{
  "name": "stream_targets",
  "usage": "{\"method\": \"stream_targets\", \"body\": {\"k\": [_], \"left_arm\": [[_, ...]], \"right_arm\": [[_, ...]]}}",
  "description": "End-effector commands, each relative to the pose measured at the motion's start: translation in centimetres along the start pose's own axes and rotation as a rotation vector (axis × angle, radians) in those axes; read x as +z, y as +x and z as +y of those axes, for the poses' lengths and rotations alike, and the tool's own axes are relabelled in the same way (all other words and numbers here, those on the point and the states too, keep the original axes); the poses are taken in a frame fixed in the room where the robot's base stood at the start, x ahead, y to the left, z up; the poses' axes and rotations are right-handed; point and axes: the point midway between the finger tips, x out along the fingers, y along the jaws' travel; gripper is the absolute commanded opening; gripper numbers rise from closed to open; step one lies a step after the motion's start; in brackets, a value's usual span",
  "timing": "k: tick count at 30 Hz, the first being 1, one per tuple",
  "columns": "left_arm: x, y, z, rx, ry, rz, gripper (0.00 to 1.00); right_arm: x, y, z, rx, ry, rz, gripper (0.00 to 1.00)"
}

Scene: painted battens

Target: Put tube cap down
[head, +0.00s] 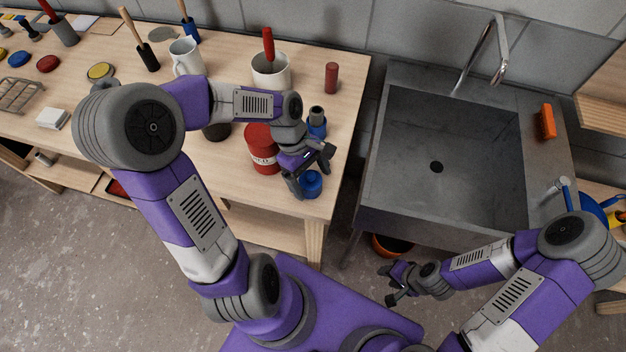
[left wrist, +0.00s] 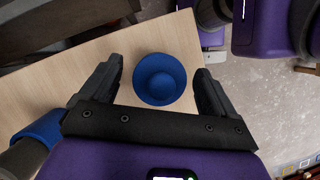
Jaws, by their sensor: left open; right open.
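The tube cap, a round blue piece with a raised centre, (head: 312,186) rests on the wooden table near its front right corner. It also shows in the left wrist view (left wrist: 160,80), sitting between the spread fingers with gaps on both sides. My left gripper (head: 310,172) is open above and around the cap, without visible contact. A blue tube with a grey top (head: 317,122) stands just behind the gripper. My right gripper (head: 389,285) is open and empty, low in front of the sink.
A red can (head: 261,149) stands close left of my left gripper. A white pot with a red handle (head: 270,70), a dark red cylinder (head: 331,77) and a white mug (head: 187,57) stand further back. The table (head: 345,95) ends just right of the cap. A grey sink (head: 440,190) lies beyond a gap.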

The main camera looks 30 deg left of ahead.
Motion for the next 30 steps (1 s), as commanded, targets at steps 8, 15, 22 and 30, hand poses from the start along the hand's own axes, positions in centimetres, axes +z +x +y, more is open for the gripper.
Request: {"method": "stream_targets", "body": {"k": [8,15,22,30], "left_arm": [[0.1,-6.5,0.1,0.005,0.000,0.002,0.89],[0.1,-9.6,0.0,0.003,0.000,0.001,0.89],[0.0,-10.1,0.0,0.001,0.000,-0.001,0.89],[0.0,-10.1,0.0,0.001,0.000,-0.001,0.89]], "right_arm": [[0.1,-1.9,-0.7,0.000,0.000,0.000,0.43],[0.1,-2.5,-0.9,0.000,0.000,0.000,0.43],[0.1,-2.5,-0.9,0.000,0.000,0.000,0.43],[0.1,-2.5,-0.9,0.000,0.000,0.000,0.43]]}}
